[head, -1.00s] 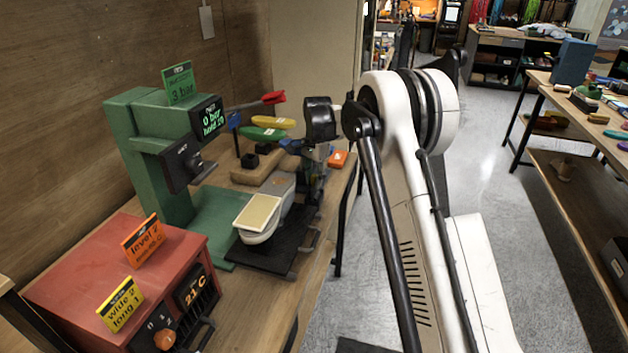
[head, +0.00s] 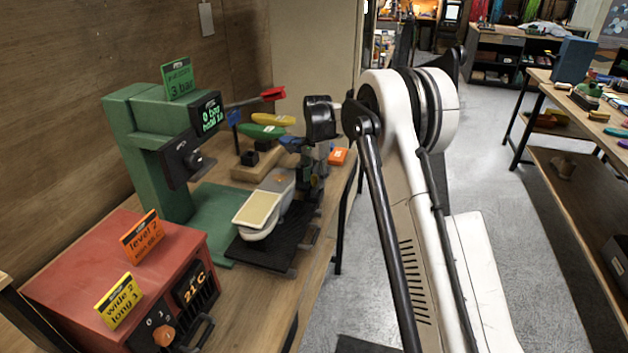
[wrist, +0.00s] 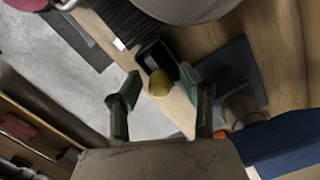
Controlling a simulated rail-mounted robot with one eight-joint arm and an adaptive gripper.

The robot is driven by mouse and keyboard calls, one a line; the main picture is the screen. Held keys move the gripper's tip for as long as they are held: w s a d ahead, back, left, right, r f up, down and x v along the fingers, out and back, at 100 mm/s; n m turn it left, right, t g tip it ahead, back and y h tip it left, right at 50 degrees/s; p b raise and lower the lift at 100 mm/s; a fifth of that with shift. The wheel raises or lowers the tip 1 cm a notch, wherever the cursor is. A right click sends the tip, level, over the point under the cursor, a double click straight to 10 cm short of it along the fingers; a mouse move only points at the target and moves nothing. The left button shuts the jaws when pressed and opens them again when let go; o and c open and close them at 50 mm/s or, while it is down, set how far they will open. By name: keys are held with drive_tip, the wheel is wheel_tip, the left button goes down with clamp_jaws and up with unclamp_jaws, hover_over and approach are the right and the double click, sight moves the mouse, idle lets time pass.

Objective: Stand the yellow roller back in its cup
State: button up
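In the wrist view, a round yellow end (wrist: 159,84), apparently the yellow roller's, lies between my gripper's fingers. It is beside the mouth of a black, box-like cup (wrist: 152,54); whether it is inside or in front of the cup I cannot tell. My gripper (wrist: 159,78) is open, its two green-padded fingers apart with a gap on each side of the yellow end. In the head view my gripper (head: 314,182) points down over the bench beside the shoe. The roller and its cup cannot be made out there, being small and partly hidden by my arm.
The green press (head: 150,150) and red heater box (head: 110,275) stand left. Yellow (head: 272,120) and green (head: 262,132) tools and an orange block (head: 338,156) lie behind.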

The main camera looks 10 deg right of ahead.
wheel_tip(320, 180, up, 12)
drive_tip(key=shift+w+d+f, duration=0.15)
drive_tip(key=shift+w+d, duration=0.1)
drive_tip(key=shift+d, duration=0.05)
idle(0.3)
drive_tip(key=s+r+n+t, duration=0.25)
drive_tip(key=s+r, duration=0.45)
drive_tip(key=s, duration=0.5)
drive_tip(key=s+r+n+t, duration=0.25)
drive_tip(key=s+r, duration=0.45)
drive_tip(key=s, duration=0.5)
drive_tip(key=s+f+n+t, duration=0.1)
drive_tip(key=s+f+n, duration=0.2)
drive_tip(key=s, duration=0.9)
drive_tip(key=s+f+n+t, duration=0.1)
drive_tip(key=s+f+n, duration=0.2)
drive_tip(key=s, duration=0.9)
wheel_tip(320, 180, down, 3)
drive_tip(key=shift+a+f+t+h, duration=0.1)
drive_tip(key=shift+a+t+h, duration=0.2)
drive_tip(key=shift+t, duration=0.1)
